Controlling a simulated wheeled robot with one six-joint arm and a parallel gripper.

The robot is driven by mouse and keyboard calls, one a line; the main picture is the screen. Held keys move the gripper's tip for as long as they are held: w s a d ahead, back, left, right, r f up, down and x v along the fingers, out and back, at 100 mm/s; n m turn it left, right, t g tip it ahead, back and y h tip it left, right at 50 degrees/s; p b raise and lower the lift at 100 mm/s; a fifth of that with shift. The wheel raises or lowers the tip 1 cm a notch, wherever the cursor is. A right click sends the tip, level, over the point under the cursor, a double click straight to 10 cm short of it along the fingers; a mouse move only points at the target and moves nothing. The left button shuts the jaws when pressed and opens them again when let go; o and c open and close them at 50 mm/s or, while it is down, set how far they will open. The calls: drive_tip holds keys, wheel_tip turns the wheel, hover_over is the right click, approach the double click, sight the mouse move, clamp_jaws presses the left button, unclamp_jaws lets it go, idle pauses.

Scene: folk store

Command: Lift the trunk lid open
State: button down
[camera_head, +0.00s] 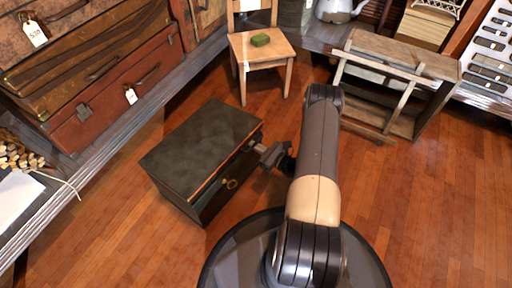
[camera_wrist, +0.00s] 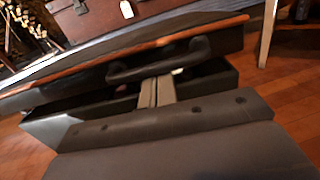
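The trunk (camera_head: 190,195) is a dark box standing on the floor, left of my arm. Its dark lid (camera_head: 203,138) has an orange-brown wooden edge. In the wrist view, a gap shows between the lid (camera_wrist: 225,38) and the trunk body (camera_wrist: 75,120), so the lid stands slightly raised. A dark handle (camera_wrist: 158,62) sits on the lid's front.
A wooden rack (camera_head: 400,75) is at the back right. A shelf with suitcases (camera_head: 110,100) runs along the left. The floor at right is clear.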

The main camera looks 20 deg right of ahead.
sight(248, 136)
drive_tip(key=shift+r, duration=0.3)
drive_tip(key=shift+w+r+p, duration=0.15)
drive_tip(key=shift+r+p, duration=0.6)
drive_tip(key=shift+r, duration=0.55)
drive_tip(key=shift+w+a+r+p, duration=0.1)
drive_tip(key=shift+a+r+p, duration=0.05)
drive_tip(key=shift+r+p, duration=0.55)
drive_tip(key=shift+w+r, duration=0.1)
drive_tip(key=shift+r, duration=0.55)
drive_tip(key=shift+w+a+r+p, duration=0.15)
drive_tip(key=shift+r+p, duration=0.2)
drive_tip(key=shift+r, duration=0.2)
drive_tip(key=shift+w+a+r+p, duration=0.15)
drive_tip(key=shift+r+p, duration=0.2)
drive_tip(key=shift+r, duration=0.2)
